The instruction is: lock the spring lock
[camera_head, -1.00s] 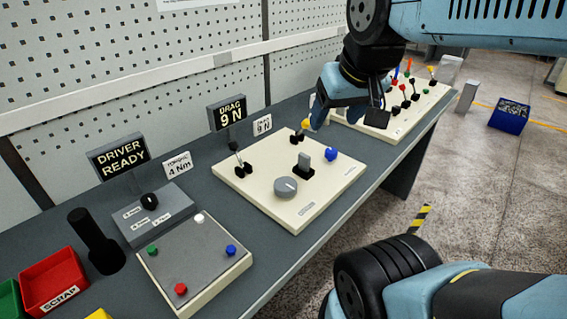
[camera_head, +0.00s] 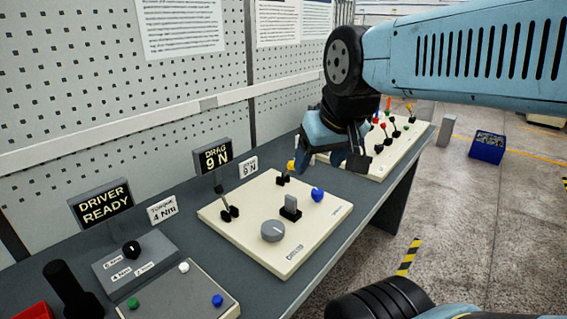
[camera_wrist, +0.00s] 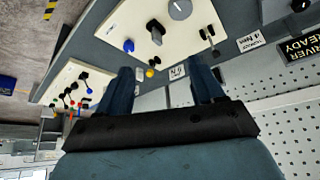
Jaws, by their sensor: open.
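The cream board (camera_head: 240,245) lies on the bench below my gripper (camera_head: 330,165). It carries a round grey knob (camera_head: 273,231), a grey lever on a black base (camera_head: 291,208), a blue ball (camera_head: 317,194) and a yellow ball (camera_head: 291,166) near black blocks (camera_head: 283,181). Another lever with black blocks (camera_head: 230,212) stands at its left. No label I can read names the spring lock. My gripper is open and empty above the board's far end. In the wrist view, the yellow ball (camera_wrist: 149,73) shows between the open fingers (camera_wrist: 162,80); I cannot tell if they touch.
A second board with coloured levers (camera_head: 388,145) stands beyond my gripper. Nearer are a sign reading DRIVER READY (camera_head: 101,204), a selector box (camera_head: 135,262) and a button panel (camera_head: 185,290). A perforated wall (camera_head: 100,90) runs behind the bench.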

